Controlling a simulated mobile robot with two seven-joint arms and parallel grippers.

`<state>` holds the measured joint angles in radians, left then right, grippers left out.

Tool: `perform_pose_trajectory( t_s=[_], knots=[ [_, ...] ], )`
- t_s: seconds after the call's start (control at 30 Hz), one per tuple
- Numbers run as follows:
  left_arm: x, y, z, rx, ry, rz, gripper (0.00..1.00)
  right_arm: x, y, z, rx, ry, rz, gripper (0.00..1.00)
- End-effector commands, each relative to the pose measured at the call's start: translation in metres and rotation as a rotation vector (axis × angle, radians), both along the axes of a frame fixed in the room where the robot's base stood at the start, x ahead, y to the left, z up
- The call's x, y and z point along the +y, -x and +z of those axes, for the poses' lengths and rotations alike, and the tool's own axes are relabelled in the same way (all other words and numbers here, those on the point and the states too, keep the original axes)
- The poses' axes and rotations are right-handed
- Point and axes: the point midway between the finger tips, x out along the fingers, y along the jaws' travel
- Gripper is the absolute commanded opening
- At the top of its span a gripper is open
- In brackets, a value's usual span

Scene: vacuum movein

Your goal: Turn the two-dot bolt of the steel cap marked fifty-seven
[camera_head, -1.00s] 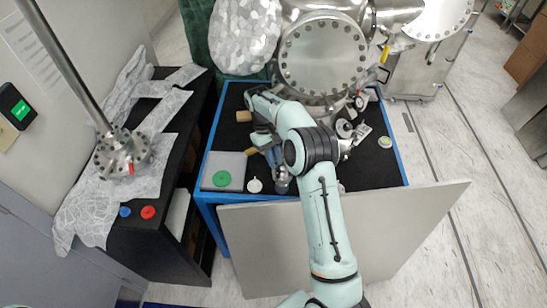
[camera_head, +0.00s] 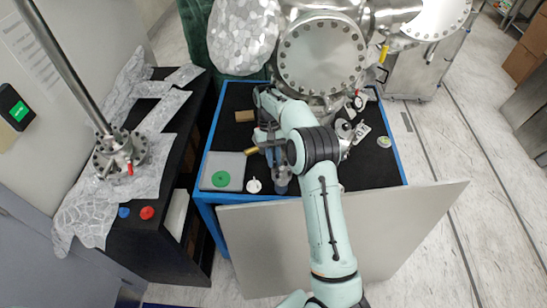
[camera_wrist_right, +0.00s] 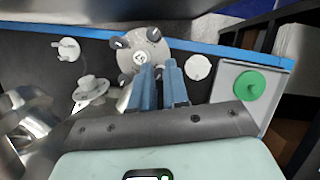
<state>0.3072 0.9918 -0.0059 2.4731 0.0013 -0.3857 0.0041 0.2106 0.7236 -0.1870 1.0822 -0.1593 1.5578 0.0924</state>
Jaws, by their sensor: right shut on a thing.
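The steel cap (camera_wrist_right: 137,62) is a round metal disc with dark knob-like bolts around its rim, near the blue table edge in the right wrist view. A small mark shows at its middle, but I cannot read its number or the bolts' dots. My right gripper (camera_wrist_right: 161,70) has its two blue fingers at the cap's near rim. They are shut on a bolt there, mostly hidden between them. In the head view my right gripper (camera_head: 272,153) reaches down to the table, beside the cap (camera_head: 282,183), which is partly covered. My left gripper is not in view.
A grey tray (camera_head: 209,164) with a green disc (camera_head: 221,179) lies at the table's left, with a white knobbed disc (camera_head: 254,185) beside it. The large steel chamber (camera_head: 320,57) stands behind. A grey panel (camera_head: 400,235) leans at the front.

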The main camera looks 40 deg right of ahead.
Motion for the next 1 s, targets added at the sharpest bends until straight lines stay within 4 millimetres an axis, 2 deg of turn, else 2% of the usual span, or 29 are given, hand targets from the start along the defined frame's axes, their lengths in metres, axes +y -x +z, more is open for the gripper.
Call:
perform_pose_trajectory(
  t_s=[0.13,0.17,0.2,0.23,0.53,0.67,0.77,1.0],
  knots=[
    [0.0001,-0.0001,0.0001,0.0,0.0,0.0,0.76,0.0001,-0.0004,0.0003,-0.002,0.0,0.001,0.0],
    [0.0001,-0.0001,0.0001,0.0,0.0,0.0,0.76,0.0001,-0.0004,0.0003,-0.002,0.0,0.001,0.25],
    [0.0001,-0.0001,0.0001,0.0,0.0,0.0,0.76,0.0001,-0.0004,0.0002,-0.001,0.0,0.001,0.38],
    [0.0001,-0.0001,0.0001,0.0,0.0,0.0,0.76,0.0001,-0.0004,0.0002,-0.001,0.0,0.002,0.41],
    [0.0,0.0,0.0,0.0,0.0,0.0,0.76,0.0003,-0.0001,0.0001,0.0,0.0,0.011,0.41],
    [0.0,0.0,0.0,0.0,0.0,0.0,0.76,0.0012,-0.0003,-0.0001,0.0,0.0,0.087,0.41],
    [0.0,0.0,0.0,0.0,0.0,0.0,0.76,0.0027,-0.0007,0.0001,0.001,-0.001,0.217,0.41],
    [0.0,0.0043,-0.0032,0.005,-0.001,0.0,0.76,0.0059,0.0009,-0.0008,0.0,0.0,0.691,0.41]
  ],
)
